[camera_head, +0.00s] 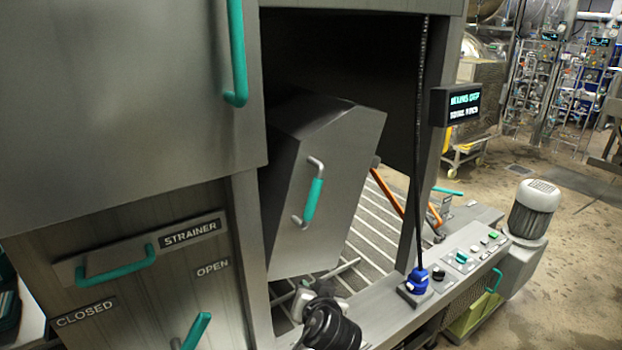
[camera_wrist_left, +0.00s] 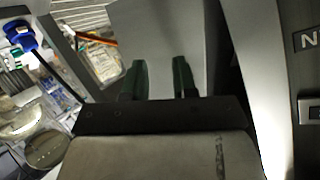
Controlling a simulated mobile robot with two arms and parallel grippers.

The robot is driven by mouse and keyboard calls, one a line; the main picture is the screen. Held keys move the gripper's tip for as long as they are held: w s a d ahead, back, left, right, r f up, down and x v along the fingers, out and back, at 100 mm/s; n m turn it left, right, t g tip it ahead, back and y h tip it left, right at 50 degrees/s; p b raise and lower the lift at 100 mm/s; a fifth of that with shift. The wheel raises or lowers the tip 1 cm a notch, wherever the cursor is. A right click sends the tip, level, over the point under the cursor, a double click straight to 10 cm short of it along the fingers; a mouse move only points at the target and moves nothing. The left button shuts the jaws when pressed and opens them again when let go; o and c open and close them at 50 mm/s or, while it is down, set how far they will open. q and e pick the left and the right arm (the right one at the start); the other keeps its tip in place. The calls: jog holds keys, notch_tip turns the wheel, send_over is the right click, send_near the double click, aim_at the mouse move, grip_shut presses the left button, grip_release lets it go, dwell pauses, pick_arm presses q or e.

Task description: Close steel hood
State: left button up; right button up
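The steel hood (camera_head: 325,185) is a grey box-shaped cover in the machine's dark opening, in the middle of the head view. It is tilted, with slats visible beside and below it. Its handle (camera_head: 313,200) has a teal grip on its front face and nothing holds it. My left gripper (camera_wrist_left: 161,80) shows in the left wrist view with two dark green fingers apart and nothing between them. A plain grey steel surface (camera_wrist_left: 165,35), which looks like the hood, lies beyond the fingers. The handle is not visible there. My right gripper is not in view.
A left panel has a teal handle (camera_head: 237,60) and STRAINER (camera_head: 190,232), OPEN and CLOSED labels. A black hanging cable ends at a blue plug (camera_head: 418,280) beside the control panel (camera_head: 465,257). A small display (camera_head: 456,104) juts from the right post.

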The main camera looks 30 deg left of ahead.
aim_at(315, 198)
pick_arm(q)
jog(key=w+r+n+t+y, duration=0.1)
jog(key=w+r+n+y, duration=0.2)
jog(key=r, duration=0.4)
jog(key=w+r+y, duration=0.2)
jog(key=w+r, duration=0.3)
jog(key=r, duration=0.2)
jog(key=p+x, duration=0.1)
jog(key=x, duration=0.2)
jog(key=p+x, duration=0.2)
jog(key=x, duration=0.1)
jog(key=r+p+x, duration=0.1)
jog(key=p+x, duration=0.1)
jog(key=x, duration=0.1)
jog(key=shift+s+a, duration=0.1)
jog(key=shift+a, duration=0.4)
jog(key=shift+w+a+f+p, duration=0.2)
jog(key=shift+w+a+p, duration=0.1)
jog(key=shift+a, duration=0.1)
grip_shut()
